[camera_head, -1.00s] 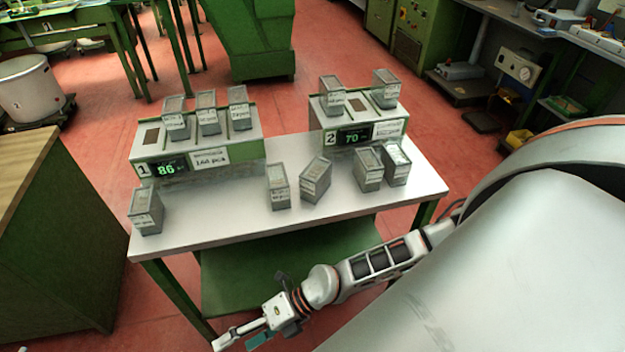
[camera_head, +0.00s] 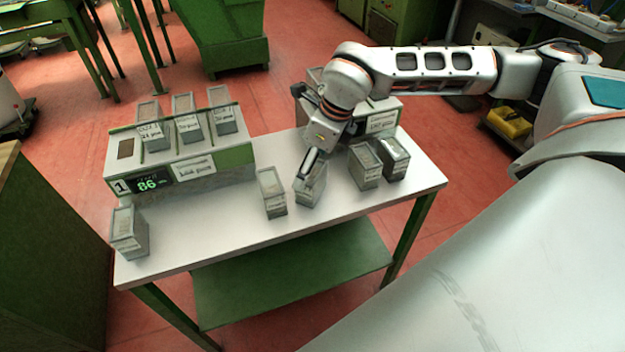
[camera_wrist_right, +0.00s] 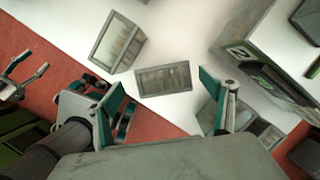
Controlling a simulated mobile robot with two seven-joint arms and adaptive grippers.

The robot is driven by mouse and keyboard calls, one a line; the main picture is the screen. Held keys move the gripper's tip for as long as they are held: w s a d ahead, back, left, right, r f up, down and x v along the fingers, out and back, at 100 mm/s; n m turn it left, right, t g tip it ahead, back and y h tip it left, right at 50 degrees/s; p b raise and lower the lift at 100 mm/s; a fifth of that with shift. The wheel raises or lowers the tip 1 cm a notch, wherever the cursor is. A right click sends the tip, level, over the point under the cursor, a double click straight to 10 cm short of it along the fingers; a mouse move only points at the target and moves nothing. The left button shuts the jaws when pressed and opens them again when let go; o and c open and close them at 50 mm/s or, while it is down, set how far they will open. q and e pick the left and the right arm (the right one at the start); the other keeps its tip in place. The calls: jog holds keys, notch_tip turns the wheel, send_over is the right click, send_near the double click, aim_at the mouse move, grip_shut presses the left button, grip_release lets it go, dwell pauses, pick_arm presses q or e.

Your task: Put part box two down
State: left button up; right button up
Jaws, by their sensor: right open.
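My right gripper (camera_head: 310,165) has its fingers at a grey, clear-topped part box (camera_head: 311,190) on the white table. In the right wrist view my right gripper (camera_wrist_right: 172,105) is open, and the top of that box (camera_wrist_right: 163,78) shows between and beyond the fingertips; contact is not clear. Several like boxes stand close by: one to the left (camera_head: 271,195) and two to the right, one nearer (camera_head: 365,168) and one farther (camera_head: 394,160). A jaw-like part (camera_wrist_right: 24,78) at the left of the wrist view may be my left gripper; its state is unclear.
Scale 1 (camera_head: 178,170), reading 86, carries three boxes. Scale 2 (camera_wrist_right: 285,50) is largely hidden behind my arm in the head view. A lone box (camera_head: 129,232) stands at the table's left corner. The table (camera_head: 200,232) is clear between it and the group.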

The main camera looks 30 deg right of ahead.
jog(key=shift+d+f, duration=0.2)
jog(key=shift+d, duration=0.15)
jog(key=shift+a+f, duration=0.15)
jog(key=shift+f, duration=0.15)
jog(key=x, duration=0.6)
jog(key=shift+w+f, duration=0.1)
jog(key=shift+f, duration=0.35)
jog(key=c, duration=1.2)
